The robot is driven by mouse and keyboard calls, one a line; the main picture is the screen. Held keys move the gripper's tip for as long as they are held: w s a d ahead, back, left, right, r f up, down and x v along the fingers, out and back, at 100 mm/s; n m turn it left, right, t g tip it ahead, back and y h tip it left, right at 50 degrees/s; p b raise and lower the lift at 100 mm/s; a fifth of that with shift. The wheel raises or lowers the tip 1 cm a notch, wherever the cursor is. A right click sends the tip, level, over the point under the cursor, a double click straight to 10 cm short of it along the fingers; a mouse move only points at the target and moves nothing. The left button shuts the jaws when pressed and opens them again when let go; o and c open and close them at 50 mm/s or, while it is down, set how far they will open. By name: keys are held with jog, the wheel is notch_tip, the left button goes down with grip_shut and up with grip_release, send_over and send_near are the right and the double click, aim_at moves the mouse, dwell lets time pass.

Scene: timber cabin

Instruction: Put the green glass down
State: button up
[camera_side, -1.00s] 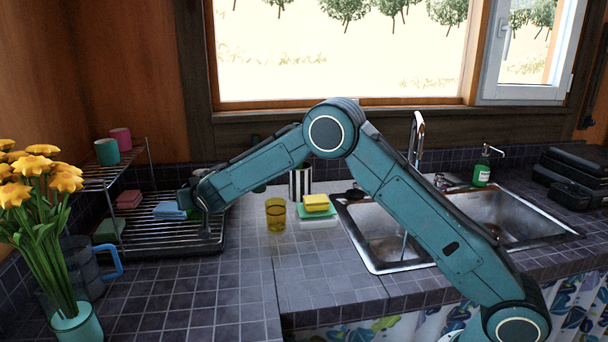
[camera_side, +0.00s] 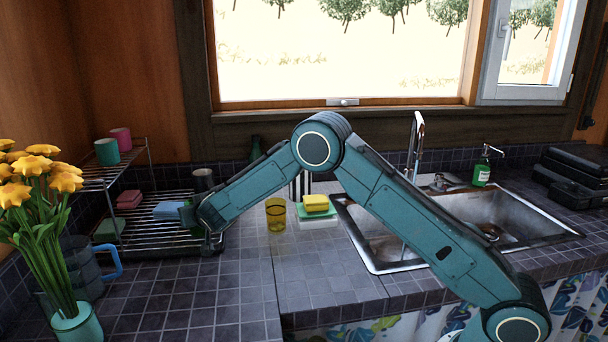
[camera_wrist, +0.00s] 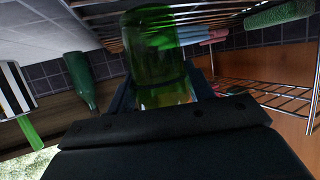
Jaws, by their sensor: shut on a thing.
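The green glass (camera_wrist: 158,60) is transparent and sits between the fingers of my gripper (camera_wrist: 165,95) in the wrist view. My gripper is shut on it. In the side view my gripper (camera_side: 193,220) is over the right part of the wire dish rack (camera_side: 150,238). There the glass is mostly hidden by my gripper, with only a sliver of green showing. I cannot tell whether the glass touches the rack.
Folded blue cloth-like items (camera_side: 168,209) lie on the rack left of my gripper. A grey cup (camera_side: 202,180) stands behind. A yellow glass (camera_side: 276,214) and a sponge (camera_side: 316,202) stand to the right. The front counter (camera_side: 190,290) is clear.

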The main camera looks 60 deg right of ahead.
jog(key=o, duration=1.1)
jog(key=shift+c, duration=0.2)
jog(key=shift+s+r, duration=0.1)
jog(key=shift+r, duration=0.1)
jog(key=shift+v, duration=0.9)
jog(key=v, duration=1)
